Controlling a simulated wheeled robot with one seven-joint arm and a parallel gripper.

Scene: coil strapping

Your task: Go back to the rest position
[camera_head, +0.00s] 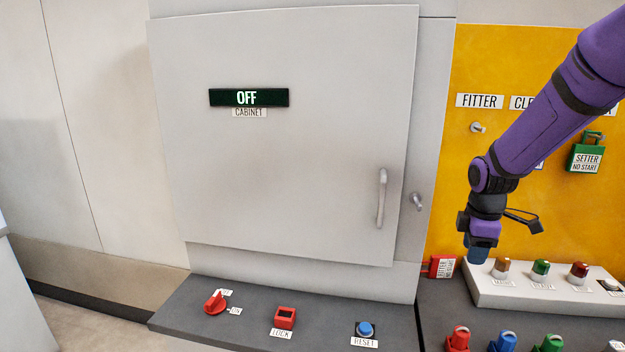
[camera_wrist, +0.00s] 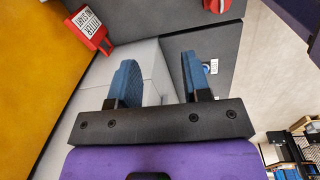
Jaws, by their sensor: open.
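My purple arm reaches in from the upper right of the head view, and my gripper (camera_head: 482,252) points down in front of the yellow board's lower left. In the wrist view my gripper (camera_wrist: 162,72) has its two blue fingers apart, with nothing between them. A red tag (camera_head: 442,267) with a white label is just left of the fingers in the head view.
A pale cabinet door (camera_head: 290,150) has a handle (camera_head: 382,197) and an OFF sign (camera_head: 248,97). A grey ledge holds a red knob (camera_head: 215,303), a red LOCK block (camera_head: 285,317) and a blue RESET button (camera_head: 365,330). A green tag (camera_head: 587,155) hangs on the yellow board (camera_head: 535,55). Several buttons stand below.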

